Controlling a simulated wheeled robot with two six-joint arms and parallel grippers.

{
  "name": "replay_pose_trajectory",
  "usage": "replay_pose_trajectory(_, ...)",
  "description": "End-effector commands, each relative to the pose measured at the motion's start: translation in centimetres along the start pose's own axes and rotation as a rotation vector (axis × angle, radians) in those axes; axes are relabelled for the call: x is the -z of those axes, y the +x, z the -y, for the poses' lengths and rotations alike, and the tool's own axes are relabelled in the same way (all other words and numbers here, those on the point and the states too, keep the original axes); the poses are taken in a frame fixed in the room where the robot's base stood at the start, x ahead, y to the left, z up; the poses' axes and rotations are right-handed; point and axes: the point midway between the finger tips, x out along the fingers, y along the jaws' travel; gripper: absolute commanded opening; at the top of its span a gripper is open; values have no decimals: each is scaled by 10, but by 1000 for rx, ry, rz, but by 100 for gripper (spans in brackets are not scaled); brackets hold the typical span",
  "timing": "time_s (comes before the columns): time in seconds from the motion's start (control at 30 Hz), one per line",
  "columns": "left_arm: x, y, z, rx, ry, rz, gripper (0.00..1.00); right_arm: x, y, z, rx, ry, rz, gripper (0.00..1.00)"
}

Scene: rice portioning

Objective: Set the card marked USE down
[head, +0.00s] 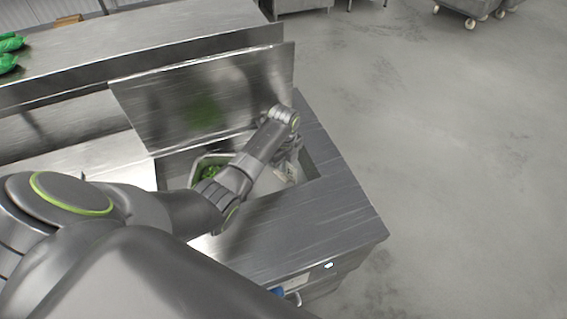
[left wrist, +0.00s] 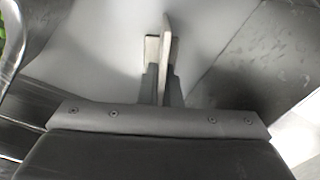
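My left gripper (head: 287,158) is down inside the open recess of the steel counter, mostly hidden by its own wrist in the head view. In the left wrist view, the left gripper (left wrist: 161,52) has its fingers close together on a thin pale plate, the card (left wrist: 166,28), seen edge-on. It stands upright between the fingertips and sticks out past them. In the head view a small pale patch with dark marks, apparently the card (head: 283,175), shows below the gripper. The word on it is not readable. My right gripper is not in view.
A container with green contents (head: 211,170) sits in the recess left of the gripper, partly behind my forearm. A raised steel panel (head: 205,95) stands behind the recess. The front counter surface (head: 300,225) is clear. Green items (head: 8,52) lie on the back counter.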

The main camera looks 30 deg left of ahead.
Motion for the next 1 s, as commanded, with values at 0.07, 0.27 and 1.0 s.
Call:
replay_pose_trajectory(0.07,0,0,0,0,0,0,0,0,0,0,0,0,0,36)
replay_pose_trajectory(0.27,0,2,0,0,0,0,0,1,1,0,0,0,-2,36)
replay_pose_trajectory(1.0,-1,-21,1,4,-1,2,26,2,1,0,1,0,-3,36)
